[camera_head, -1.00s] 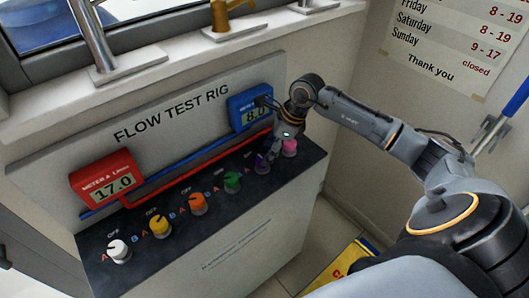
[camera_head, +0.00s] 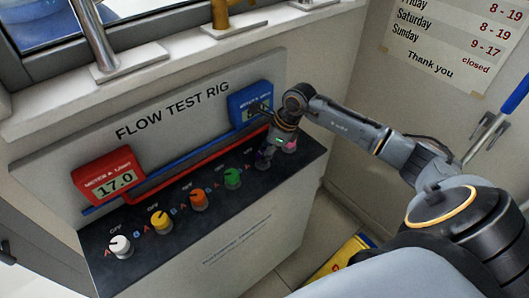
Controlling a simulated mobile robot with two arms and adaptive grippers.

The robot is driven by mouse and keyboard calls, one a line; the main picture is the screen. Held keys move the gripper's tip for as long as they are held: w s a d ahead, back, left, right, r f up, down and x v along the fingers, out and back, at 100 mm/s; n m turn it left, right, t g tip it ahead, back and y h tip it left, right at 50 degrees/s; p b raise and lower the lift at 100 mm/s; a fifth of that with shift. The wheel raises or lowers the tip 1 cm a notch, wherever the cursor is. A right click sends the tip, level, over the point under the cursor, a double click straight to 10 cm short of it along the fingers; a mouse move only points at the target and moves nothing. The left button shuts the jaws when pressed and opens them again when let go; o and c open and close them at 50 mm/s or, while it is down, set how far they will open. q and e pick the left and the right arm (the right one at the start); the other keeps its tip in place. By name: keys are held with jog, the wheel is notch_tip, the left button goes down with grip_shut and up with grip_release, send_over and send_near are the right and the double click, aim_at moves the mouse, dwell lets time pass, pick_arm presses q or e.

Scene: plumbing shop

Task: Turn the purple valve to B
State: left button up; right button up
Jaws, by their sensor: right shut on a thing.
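The purple valve (camera_head: 261,161) is a small knob in the row on the dark top of the flow test rig. My right gripper (camera_head: 265,156) comes down over it from above and is shut on it. The fingers hide most of the knob, so its pointer cannot be read. My left gripper is not in view.
White (camera_head: 120,246), yellow (camera_head: 159,223), orange (camera_head: 198,202) and green (camera_head: 232,177) knobs stand left of the purple one. A pink knob (camera_head: 290,146) is partly hidden behind my gripper. Red meter A (camera_head: 107,173) reads 17.0; blue meter B (camera_head: 249,100) is partly covered.

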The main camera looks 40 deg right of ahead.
jog(key=shift+m, duration=0.3)
jog(key=m+h+b, duration=0.1)
jog(key=m, duration=0.1)
jog(key=m+t+h+b, duration=0.1)
jog(key=m+b, duration=0.1)
jog(key=m, duration=0.1)
jog(key=shift+a+f+t+b, duration=0.15)
jog(key=shift+t+b, duration=0.15)
jog(key=m+h+b, duration=0.1)
jog(key=m+b, duration=0.1)
jog(key=m, duration=0.1)
jog(key=shift+a+m, duration=0.1)
jog(key=shift+m, duration=0.2)
jog(key=shift+m+h+b, duration=0.6)
jog(key=shift+m+b, duration=0.35)
jog(key=shift+m, duration=0.45)
jog(key=o, duration=1.2)
jog(key=shift+s, duration=0.1)
jog(key=shift+r, duration=0.35)
jog(key=v, duration=1.1)
jog(key=shift+s+a+r, duration=0.15)
jog(key=shift+s+r, duration=0.05)
jog(key=shift+r, duration=0.1)
